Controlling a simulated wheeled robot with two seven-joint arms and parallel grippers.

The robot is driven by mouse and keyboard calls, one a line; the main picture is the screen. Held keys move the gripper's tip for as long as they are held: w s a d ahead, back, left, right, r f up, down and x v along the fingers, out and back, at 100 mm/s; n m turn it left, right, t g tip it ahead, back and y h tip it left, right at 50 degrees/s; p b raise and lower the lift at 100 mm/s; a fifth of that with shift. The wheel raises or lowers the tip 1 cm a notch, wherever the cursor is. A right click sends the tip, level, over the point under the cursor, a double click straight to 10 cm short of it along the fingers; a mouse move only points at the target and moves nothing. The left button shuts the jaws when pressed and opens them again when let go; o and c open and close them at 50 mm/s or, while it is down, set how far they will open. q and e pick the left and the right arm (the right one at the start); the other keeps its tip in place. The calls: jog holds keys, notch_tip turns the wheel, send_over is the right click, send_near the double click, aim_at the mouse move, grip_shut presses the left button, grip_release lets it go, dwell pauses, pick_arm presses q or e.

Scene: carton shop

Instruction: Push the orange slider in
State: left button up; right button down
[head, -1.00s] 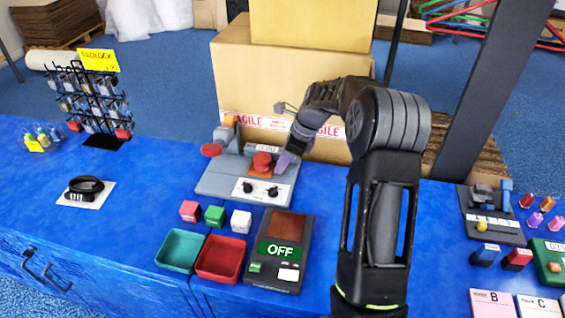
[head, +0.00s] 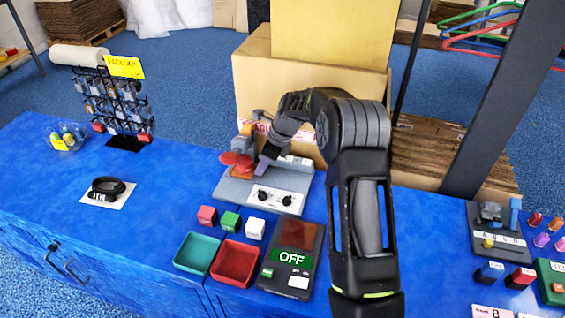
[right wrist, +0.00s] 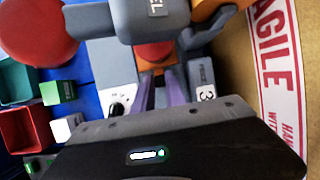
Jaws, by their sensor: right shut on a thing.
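The orange slider (head: 244,172) shows as a small orange patch under a red knob (head: 245,162) on the grey fixture (head: 230,188). My right gripper (head: 264,165), with purple fingertips, is low over the fixture at the slider's right side. It is shut on the slider, though its exact hold is partly hidden. In the right wrist view the purple fingers (right wrist: 160,90) reach toward the red knob (right wrist: 153,50). A grey lever with an orange end (right wrist: 212,10) crosses close to that camera. My left gripper is not in view.
A red disc (head: 229,158) stands left of the knob. Black dials (head: 275,198) sit on the fixture's front. Cardboard boxes (head: 310,85) rise close behind. Small cubes, a teal tray (head: 180,262), a red tray (head: 216,270) and an OFF display (head: 291,257) lie in front.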

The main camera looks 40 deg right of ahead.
jog(key=shift+w+a, duration=0.25)
jog(key=shift+w, duration=0.05)
jog(key=c, duration=1.4)
grip_release()
jog(key=shift+o, duration=0.2)
jog(key=v, duration=0.7)
jog(key=shift+r, duration=0.35)
jog(key=shift+s, duration=0.15)
